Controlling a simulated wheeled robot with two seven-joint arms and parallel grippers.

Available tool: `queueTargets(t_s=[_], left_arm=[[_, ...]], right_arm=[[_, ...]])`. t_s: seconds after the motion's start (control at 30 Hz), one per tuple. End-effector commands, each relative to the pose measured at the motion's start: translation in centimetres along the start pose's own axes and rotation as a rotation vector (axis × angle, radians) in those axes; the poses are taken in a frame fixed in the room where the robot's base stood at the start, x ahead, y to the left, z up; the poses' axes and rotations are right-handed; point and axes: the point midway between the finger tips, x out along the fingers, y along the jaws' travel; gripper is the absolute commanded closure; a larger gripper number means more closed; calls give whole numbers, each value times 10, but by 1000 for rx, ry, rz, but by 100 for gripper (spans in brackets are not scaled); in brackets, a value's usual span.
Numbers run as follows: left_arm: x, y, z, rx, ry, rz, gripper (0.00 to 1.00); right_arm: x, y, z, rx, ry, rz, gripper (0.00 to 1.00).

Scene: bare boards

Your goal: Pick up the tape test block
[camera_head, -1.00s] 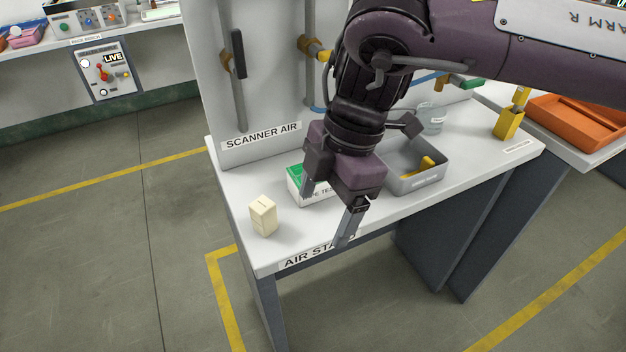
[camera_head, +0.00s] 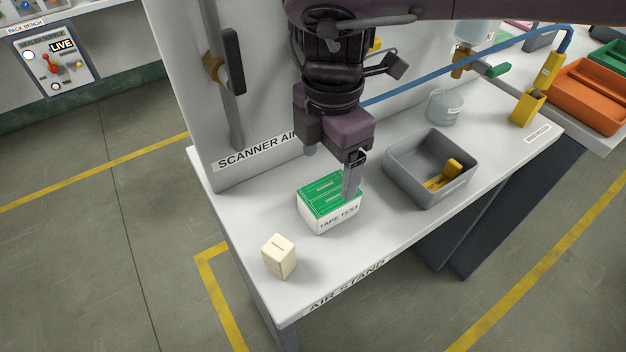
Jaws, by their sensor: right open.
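The tape test block (camera_head: 331,214) is a white box with a green top and the label TAPE TEST on its front. It stands on the white air stand bench (camera_head: 375,235), left of the grey bin. My right gripper (camera_head: 332,172) is open and empty, above and behind the block's top. One finger hangs in front of the block's right top edge in the picture; the other is behind the left part of the gripper body. I cannot tell whether a finger touches the block. My left gripper is not in view.
A small cream block (camera_head: 279,257) stands front left of the tape test block. A grey bin (camera_head: 408,190) with a yellow tool (camera_head: 444,175) inside stands to the right. An upright panel (camera_head: 262,100) with pipes rises behind. A yellow holder (camera_head: 527,107) is at the far right.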

Motion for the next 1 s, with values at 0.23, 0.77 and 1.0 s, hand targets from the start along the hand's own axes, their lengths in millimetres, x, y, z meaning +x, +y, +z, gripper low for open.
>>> queueTargets(t_s=[0.23,0.77,1.0], left_arm=[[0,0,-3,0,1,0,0],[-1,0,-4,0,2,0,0],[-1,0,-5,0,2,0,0]], right_arm=[[26,-1,0,-1,0,-3,20],[78,-5,-2,0,0,-2,20],[77,-5,-2,0,0,-1,34]])
